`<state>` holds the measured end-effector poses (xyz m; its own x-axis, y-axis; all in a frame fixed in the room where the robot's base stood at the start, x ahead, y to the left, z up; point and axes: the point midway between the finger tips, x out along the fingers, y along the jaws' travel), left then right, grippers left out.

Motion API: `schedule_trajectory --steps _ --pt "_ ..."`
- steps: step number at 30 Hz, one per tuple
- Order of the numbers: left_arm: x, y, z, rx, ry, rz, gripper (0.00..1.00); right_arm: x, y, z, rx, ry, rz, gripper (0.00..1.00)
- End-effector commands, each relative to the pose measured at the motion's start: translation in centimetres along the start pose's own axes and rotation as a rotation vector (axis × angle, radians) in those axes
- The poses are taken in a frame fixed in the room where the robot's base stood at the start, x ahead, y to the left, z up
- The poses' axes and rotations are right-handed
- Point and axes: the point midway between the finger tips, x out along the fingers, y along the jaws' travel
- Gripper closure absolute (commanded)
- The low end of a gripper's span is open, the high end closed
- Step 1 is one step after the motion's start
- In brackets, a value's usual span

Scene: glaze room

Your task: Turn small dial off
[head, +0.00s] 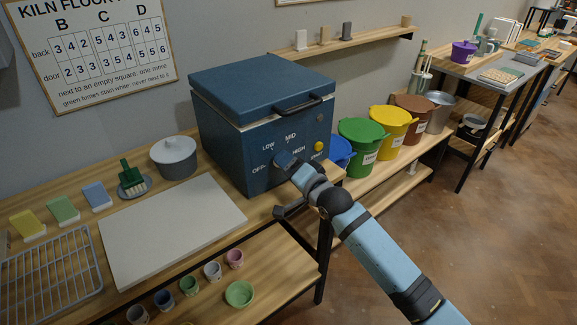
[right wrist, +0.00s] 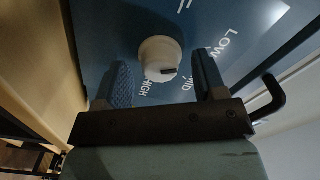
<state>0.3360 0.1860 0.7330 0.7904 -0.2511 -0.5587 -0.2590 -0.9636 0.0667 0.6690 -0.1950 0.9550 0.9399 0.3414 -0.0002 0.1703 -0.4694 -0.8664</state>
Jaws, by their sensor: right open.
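The blue kiln box (head: 230,125) stands on the bench, with OFF, LOW, MID and HIGH printed on its front. My right gripper (head: 285,164) is at this front, over the middle of the labels, and hides the dial in the head view. In the right wrist view, the small pale round dial (right wrist: 160,57) has a dark mark on its face. The mark lies on the side toward MID; its exact setting is hard to tell. The open fingers of my right gripper (right wrist: 162,75) are on either side of the dial, with no clear contact. My left gripper is not in view.
A yellow round knob (head: 319,146) is on the kiln front, right of my gripper. A handle (head: 297,106) sticks out above. A white board (head: 170,230) and a lidded grey pot (head: 174,157) are to the left. Coloured buckets (head: 362,143) stand to the right.

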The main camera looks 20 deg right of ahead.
Motion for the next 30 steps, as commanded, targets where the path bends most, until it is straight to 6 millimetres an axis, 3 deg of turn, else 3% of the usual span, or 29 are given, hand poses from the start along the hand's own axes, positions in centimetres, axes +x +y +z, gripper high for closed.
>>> schedule_trajectory --steps 9,15,30 --pt "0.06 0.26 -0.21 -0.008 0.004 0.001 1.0 0.23 0.0 0.01 -0.001 0.0 0.0 0.38" --pt "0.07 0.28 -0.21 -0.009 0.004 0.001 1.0 0.21 0.0 0.01 -0.001 0.0 0.0 0.84" --pt "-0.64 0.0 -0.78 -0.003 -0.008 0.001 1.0 0.2 -0.24 -0.1 -0.114 -0.001 0.001 0.85"
